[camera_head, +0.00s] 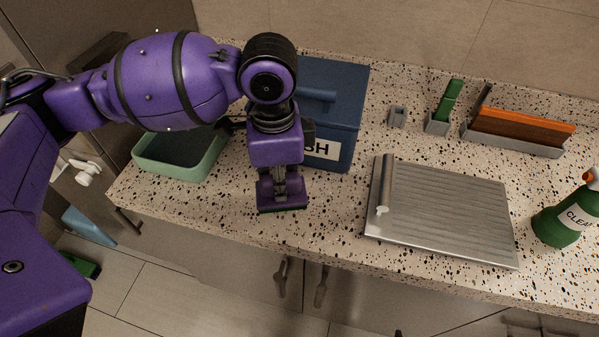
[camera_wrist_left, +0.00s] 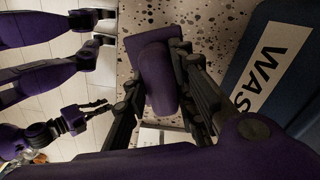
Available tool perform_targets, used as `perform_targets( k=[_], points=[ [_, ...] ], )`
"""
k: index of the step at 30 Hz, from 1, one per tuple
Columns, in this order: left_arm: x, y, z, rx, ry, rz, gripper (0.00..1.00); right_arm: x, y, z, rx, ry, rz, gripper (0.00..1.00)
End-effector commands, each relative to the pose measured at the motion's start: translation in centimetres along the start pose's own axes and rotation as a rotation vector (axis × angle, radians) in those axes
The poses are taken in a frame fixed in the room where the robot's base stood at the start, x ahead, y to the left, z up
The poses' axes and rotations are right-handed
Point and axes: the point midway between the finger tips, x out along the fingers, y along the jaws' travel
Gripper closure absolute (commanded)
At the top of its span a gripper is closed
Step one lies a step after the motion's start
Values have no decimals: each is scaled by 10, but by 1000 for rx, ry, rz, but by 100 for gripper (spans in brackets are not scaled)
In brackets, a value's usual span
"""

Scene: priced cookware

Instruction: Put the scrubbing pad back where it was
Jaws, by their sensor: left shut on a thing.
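My left gripper (camera_head: 280,185) points down over the counter's front part, just in front of the blue bin. It is shut on a purple block with a dark lower face, which looks like the scrubbing pad (camera_head: 283,207). The block also shows between the fingers in the left wrist view (camera_wrist_left: 158,75). It is at or close above the countertop; I cannot tell whether it touches. What looks like my right gripper (camera_wrist_left: 92,107) shows small at the left of the wrist view, its opening unclear. It is outside the head view.
The blue bin (camera_head: 345,95) with a white label stands behind the gripper. A green tray (camera_head: 205,165) is to its left. A ribbed metal drainboard (camera_head: 450,210), a small grey holder (camera_head: 398,117), a board rack (camera_head: 540,148) and a green spray bottle (camera_head: 560,230) are to the right.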

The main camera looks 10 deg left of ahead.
Motion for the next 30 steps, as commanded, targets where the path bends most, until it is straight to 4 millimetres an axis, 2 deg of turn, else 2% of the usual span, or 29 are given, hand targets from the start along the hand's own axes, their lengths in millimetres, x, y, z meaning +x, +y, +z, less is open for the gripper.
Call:
perform_targets(
  k=[8, 12, 15, 26, 27, 30],
  points=[
    [17, -13, -3, -2, -1, 2, 100, 0, 2, 7, 2, -8, 5, 100],
    [40, -14, -3, 0, -2, 4, 100, 1, 4, 14, 1, -17, 9, 100],
    [49, -14, -4, 0, 0, 0, 100, 1, 5, 16, 0, -19, 11, 100],
    [51, -14, -4, -1, 0, -2, 100, 0, 6, 12, -4, -14, 10, 100],
    [51, -15, -4, -1, 0, -2, 72, 0, 6, 13, -4, -15, 9, 100],
    [51, -15, -4, -1, 0, -2, 58, 0, 6, 14, -6, -17, 8, 100]
  ],
)
